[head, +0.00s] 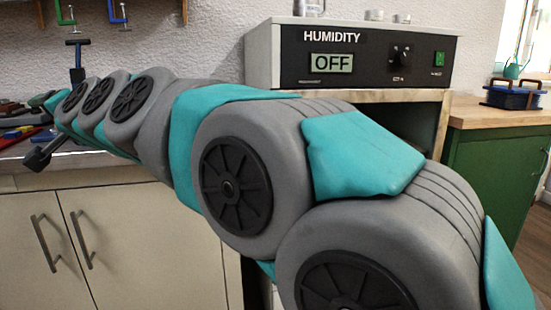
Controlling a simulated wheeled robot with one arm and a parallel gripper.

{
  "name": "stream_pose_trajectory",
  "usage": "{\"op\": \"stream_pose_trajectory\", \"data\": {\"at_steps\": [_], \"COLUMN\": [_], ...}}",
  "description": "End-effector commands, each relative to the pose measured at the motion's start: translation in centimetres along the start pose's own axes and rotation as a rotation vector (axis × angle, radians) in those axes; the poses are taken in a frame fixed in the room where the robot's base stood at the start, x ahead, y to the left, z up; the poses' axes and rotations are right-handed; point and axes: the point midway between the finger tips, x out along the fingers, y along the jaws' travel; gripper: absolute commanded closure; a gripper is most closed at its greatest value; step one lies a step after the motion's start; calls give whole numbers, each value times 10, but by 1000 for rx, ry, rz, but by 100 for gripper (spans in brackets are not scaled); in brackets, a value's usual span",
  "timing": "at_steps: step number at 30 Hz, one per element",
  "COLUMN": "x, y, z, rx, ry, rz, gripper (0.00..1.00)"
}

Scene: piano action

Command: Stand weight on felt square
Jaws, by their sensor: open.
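My arm reaches from the lower right to the workbench at the left. My gripper (55,108) is at its far end, over or near the bench; the arm's own links hide much of it. Its jaws are open, and I see nothing held in them. I cannot make out the felt square. I cannot pick out the weight for sure; small metal cylinders (374,15) stand on top of the humidity box, and their kind is unclear.
The humidity box (365,55), reading OFF, stands on a wooden-topped unit behind my arm. Tools and a red item (20,134) lie on the left bench. Clamps (118,14) hang above. A green cabinet (490,170) at the right carries a blue caddy (514,95).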

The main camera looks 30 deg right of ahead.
Motion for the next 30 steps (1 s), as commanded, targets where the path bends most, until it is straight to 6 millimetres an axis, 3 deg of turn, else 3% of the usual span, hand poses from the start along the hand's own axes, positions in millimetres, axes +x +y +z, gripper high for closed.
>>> {"op": "stream_pose_trajectory", "data": {"at_steps": [1,3,8,12,15,18,22,25,30], "x": [-14,-34,-107,-193,-263,-326,-386,-410,-417], "y": [38,90,206,294,344,378,402,408,410], "z": [22,52,109,145,165,180,192,196,196], "rx": [-77,-176,-342,-430,-460,-467,-457,-450,-450], "ry": [-76,-192,-456,-685,-851,-993,-1129,-1180,-1197], "rz": [86,203,463,683,831,951,1056,1095,1108], "gripper": [26,26,26,26,26,26,26,26,26]}}
